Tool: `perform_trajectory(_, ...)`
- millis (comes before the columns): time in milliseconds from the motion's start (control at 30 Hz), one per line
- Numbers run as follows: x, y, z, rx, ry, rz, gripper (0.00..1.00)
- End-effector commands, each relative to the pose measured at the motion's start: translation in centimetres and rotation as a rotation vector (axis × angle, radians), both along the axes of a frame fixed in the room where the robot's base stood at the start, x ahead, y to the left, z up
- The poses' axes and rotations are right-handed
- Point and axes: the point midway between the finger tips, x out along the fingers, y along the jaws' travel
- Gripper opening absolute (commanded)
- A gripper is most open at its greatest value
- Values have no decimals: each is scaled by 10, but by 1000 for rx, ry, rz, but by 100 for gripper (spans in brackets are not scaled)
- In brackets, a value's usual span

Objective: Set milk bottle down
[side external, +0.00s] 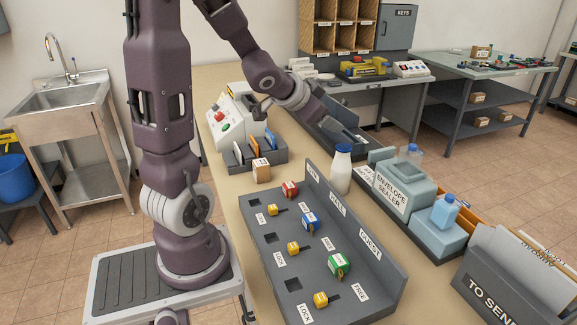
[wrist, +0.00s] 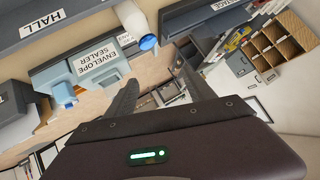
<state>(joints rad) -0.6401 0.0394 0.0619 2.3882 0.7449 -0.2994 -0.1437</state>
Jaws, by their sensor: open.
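The milk bottle (side external: 341,172), white with a blue cap, stands upright on the table behind the raised wall of the grey key panel. My gripper (side external: 358,142) is above and behind the bottle in the side external view, apart from it. In the wrist view the milk bottle (wrist: 135,22) shows at the top, beyond the fingertips and not between them. My gripper (wrist: 156,70) has its two fingers spread, with nothing between them.
The envelope sealer (side external: 397,188) stands close right of the bottle. The grey panel (side external: 385,262) with coloured locks lies in front. A small box (side external: 261,171) and a grey holder (side external: 270,152) with cards stand to the left. The "TO SEND" bin (side external: 490,298) is at the lower right.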

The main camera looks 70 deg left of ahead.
Motion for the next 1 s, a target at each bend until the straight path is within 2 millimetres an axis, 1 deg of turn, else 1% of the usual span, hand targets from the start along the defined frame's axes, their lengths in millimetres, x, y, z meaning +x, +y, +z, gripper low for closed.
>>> perform_trajectory(33,-13,-35,24,0,21,25,63)
perform_trajectory(67,-27,-56,31,-23,49,43,63)
perform_trajectory(100,-50,-86,38,-69,86,54,63)
perform_trajectory(167,-88,-132,40,-157,154,40,63)
perform_trajectory(200,-115,-160,38,-217,201,13,63)
perform_trajectory(300,-166,-208,33,-324,302,-63,63)
perform_trajectory(333,-177,-216,31,-344,325,-82,63)
perform_trajectory(400,-194,-228,29,-373,360,-110,63)
perform_trajectory(467,-199,-233,28,-384,374,-120,63)
perform_trajectory(733,-199,-232,28,-385,376,-117,63)
perform_trajectory(767,-199,-232,28,-384,376,-116,67)
perform_trajectory(800,-199,-232,28,-384,376,-116,75)
perform_trajectory(933,-199,-232,28,-384,374,-115,100)
perform_trajectory(1000,-197,-233,31,-378,381,-129,100)
